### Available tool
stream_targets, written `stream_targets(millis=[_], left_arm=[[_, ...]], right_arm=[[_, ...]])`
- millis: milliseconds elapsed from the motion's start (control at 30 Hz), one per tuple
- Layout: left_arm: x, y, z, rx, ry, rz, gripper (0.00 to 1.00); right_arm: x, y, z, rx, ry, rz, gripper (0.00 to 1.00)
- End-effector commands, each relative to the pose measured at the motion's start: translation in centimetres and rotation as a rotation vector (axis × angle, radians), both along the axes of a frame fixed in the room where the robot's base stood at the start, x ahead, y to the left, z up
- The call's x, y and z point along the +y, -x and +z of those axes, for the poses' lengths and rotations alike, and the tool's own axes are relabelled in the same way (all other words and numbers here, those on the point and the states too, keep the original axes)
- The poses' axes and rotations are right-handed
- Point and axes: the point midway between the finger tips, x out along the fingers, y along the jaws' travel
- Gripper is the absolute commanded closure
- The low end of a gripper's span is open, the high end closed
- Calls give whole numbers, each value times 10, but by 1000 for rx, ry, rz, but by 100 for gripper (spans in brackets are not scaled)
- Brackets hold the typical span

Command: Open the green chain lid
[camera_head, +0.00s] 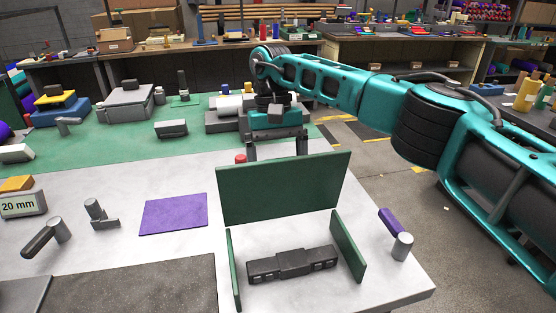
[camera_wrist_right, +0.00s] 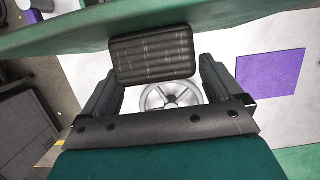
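The green lid (camera_head: 285,188) stands raised and slightly tilted at the back of an open green-walled box, whose right wall (camera_head: 348,246) and left wall (camera_head: 234,270) show. A dark blocky piece (camera_head: 293,263) lies between the walls. My right gripper (camera_head: 277,146) is behind the lid's upper edge, its fingers apart. In the right wrist view the gripper (camera_wrist_right: 158,82) has a dark ribbed block (camera_wrist_right: 152,55) at the lid (camera_wrist_right: 70,35) between its fingertips; a gap shows at the right finger, and contact at the left is unclear. My left gripper is not in view.
A purple sheet (camera_head: 174,214) lies left of the box. A grey cylinder with a purple handle (camera_head: 391,221) stands to its right, near the table edge. A spoked silver wheel (camera_wrist_right: 171,95) shows beyond the right fingers. Grey tools stand at the left.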

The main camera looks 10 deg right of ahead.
Motion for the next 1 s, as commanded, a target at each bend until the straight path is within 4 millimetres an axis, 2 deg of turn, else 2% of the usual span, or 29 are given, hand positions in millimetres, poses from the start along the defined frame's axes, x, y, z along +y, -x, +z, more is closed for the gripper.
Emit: stream_targets(millis=[367,700,1000], left_arm=[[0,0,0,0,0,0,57],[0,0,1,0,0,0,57],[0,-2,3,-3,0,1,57]], right_arm=[[0,-3,8,-7,-1,-4,0],[1,-14,55,-7,-1,-3,0],[1,-19,72,-6,0,-3,0]])
